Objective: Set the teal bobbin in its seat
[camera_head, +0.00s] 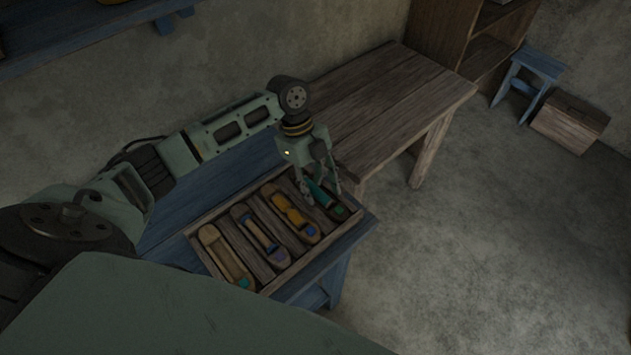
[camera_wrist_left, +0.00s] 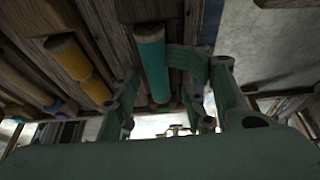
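The teal bobbin (camera_head: 319,194) is at the rightmost compartment of the wooden tray (camera_head: 264,291), beside a green spot (camera_head: 339,210) at that compartment's near end. In the left wrist view the teal bobbin (camera_wrist_left: 152,65) runs lengthwise between the fingers. My left gripper (camera_head: 322,195) points down over that compartment, with one finger on each side of the bobbin. The fingers look spread, with a narrow gap at the bobbin's left side; contact on the right side is unclear. Whether the bobbin lies fully down in its seat is hard to tell. My right gripper is not in view.
The tray's other compartments hold a yellow bobbin (camera_head: 289,212), a blue-and-pale one (camera_head: 259,233) and a tan one (camera_head: 226,259). The tray stands on a blue bench (camera_head: 226,182). A bare wooden table (camera_head: 391,103) adjoins behind.

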